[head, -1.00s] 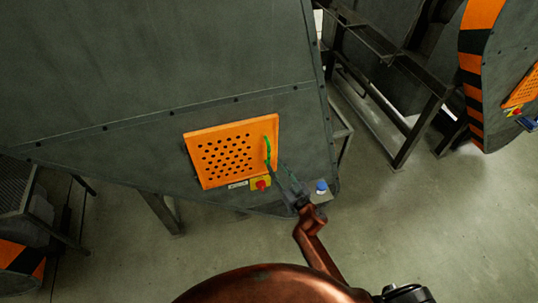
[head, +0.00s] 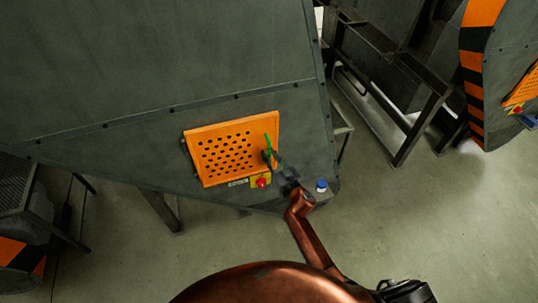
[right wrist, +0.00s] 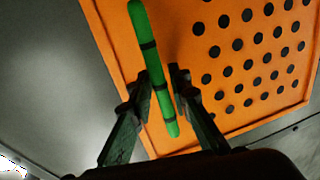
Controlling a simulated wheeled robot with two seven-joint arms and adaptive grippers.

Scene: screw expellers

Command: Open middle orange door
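The orange door (head: 229,150) is a perforated panel on the grey machine, and it appears closed. A green handle (head: 267,143) stands on its right side. My right gripper (head: 272,159) is at the lower part of the handle. In the right wrist view the green handle (right wrist: 151,62) runs between the two fingers of the right gripper (right wrist: 155,90), which are apart with gaps beside the handle. The orange door (right wrist: 245,70) fills much of that view behind them. My left gripper is not in view.
A red button on a yellow plate (head: 261,181) is just below the door, and a blue button (head: 321,186) is to the lower right. Another machine with an orange panel (head: 522,91) stands at the far right.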

